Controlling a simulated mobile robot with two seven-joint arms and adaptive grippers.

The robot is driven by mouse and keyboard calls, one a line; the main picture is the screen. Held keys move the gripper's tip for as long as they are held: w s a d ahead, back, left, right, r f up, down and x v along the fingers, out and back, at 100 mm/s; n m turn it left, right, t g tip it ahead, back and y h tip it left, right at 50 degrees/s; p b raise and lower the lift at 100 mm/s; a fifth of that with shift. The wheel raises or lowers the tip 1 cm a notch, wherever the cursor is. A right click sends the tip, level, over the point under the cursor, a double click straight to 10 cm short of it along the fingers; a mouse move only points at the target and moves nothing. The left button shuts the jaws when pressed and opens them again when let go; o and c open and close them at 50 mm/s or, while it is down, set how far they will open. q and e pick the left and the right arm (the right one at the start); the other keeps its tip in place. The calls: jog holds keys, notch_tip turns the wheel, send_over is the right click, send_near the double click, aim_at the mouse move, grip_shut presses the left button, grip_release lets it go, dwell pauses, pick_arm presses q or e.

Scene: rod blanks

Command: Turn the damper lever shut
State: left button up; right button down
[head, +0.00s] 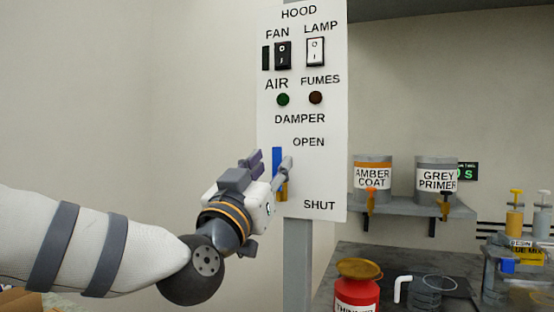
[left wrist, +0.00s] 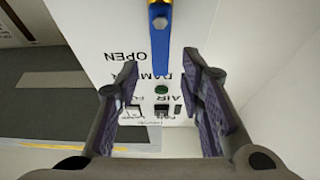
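The white hood panel (head: 327,170) carries the word DAMPER, with OPEN above and SHUT below. The damper lever shows a blue upper strip (head: 277,155) and yellow below it, partly hidden behind my left gripper. My left gripper (head: 266,168) is in front of the lever. My right gripper is not in view.
Above the damper are a fan switch (head: 283,56), a lamp switch (head: 315,52), a green light (head: 283,99) and a dark red-brown light (head: 316,97). At right, a shelf (head: 400,207) holds two labelled pots. Below it, a red can (head: 357,293) stands on the bench.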

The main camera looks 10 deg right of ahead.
aim_at(276, 159)
pick_arm(q)
jog(key=x, duration=0.4)
grip_shut()
jog(key=shift+w+f, duration=0.1)
